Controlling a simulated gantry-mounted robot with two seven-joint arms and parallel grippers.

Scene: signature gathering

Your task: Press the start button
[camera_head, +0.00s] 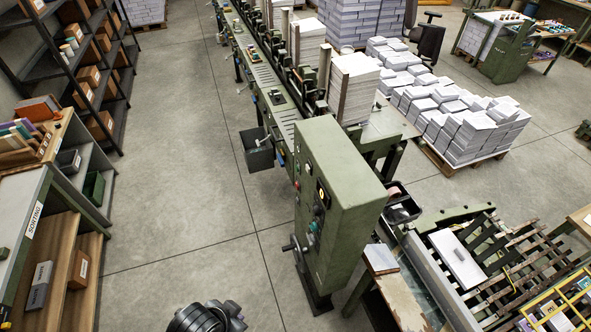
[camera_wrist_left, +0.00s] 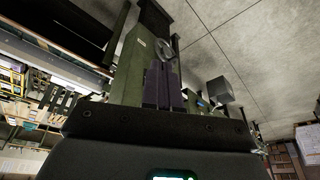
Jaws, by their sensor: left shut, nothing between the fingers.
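The green control cabinet (camera_head: 345,190) of the gathering machine stands in the middle of the head view. I cannot read which is the start button. The cabinet also shows in the left wrist view (camera_wrist_left: 128,80), tilted, behind the fingers. My left gripper (camera_wrist_left: 163,66) is shut and empty, its two dark fingers side by side, overlapping the cabinet and its handwheel (camera_wrist_left: 166,48) in that view. My right gripper does not show.
A handwheel (camera_head: 296,243) sticks out low on the cabinet's left side. A grey bin (camera_head: 257,153) hangs on the machine behind it. A sorting shelf (camera_head: 60,215) stands at the left. The concrete floor (camera_head: 180,190) between shelf and cabinet is clear.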

